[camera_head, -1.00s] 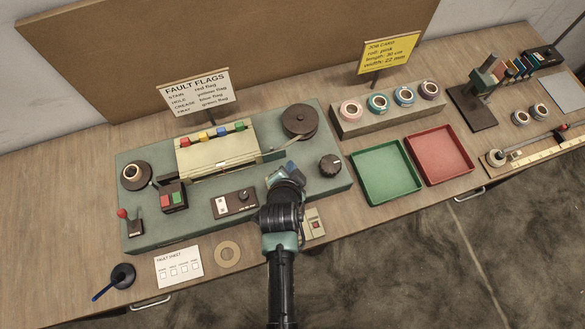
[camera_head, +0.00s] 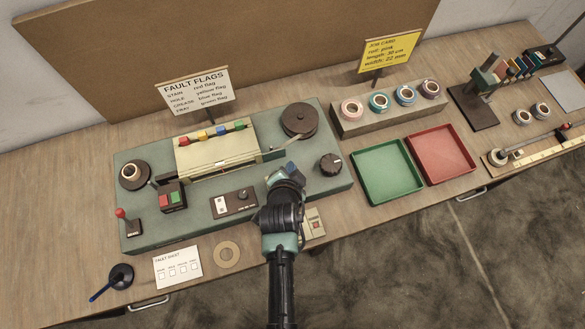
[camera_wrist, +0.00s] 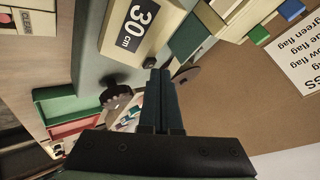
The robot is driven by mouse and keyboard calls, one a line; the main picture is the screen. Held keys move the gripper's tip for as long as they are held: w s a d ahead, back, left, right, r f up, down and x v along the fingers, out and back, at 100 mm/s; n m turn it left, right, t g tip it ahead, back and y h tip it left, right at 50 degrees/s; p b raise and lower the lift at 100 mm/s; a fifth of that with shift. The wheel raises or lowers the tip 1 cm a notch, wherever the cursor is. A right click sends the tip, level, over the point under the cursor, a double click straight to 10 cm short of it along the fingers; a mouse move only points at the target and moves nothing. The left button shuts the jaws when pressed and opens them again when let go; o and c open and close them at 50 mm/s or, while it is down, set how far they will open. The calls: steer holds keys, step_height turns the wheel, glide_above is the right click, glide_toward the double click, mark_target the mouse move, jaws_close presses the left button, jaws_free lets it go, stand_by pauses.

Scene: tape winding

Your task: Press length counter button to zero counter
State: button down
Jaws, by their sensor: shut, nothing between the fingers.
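The length counter (camera_wrist: 140,28) is a pale box with a dark display reading 30 cm, in the upper middle of the wrist view. A small dark round button (camera_wrist: 150,62) shows at its lower edge. My gripper (camera_wrist: 158,73) is shut and empty, its fingertips close to this button; I cannot tell whether they touch it. In the head view my gripper (camera_head: 282,177) is over the right part of the green machine base (camera_head: 205,165), and my arm mostly hides the counter.
A dark knob (camera_head: 331,164) stands right of my gripper, and a dark reel (camera_head: 299,120) is behind it. A small box with a red button (camera_head: 315,223) is at the front right. Green (camera_head: 387,172) and red (camera_head: 440,154) trays lie further right.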

steer(key=shift+f+b, duration=0.45)
stand_by(0.5)
steer(key=shift+r, duration=0.15)
steer(key=shift+r+p, duration=0.7)
steer(key=shift+p, duration=0.05)
steer(key=shift+r, duration=0.15)
step_height(320, 180, up, 5)
steer(key=p, duration=0.4)
stand_by(0.9)
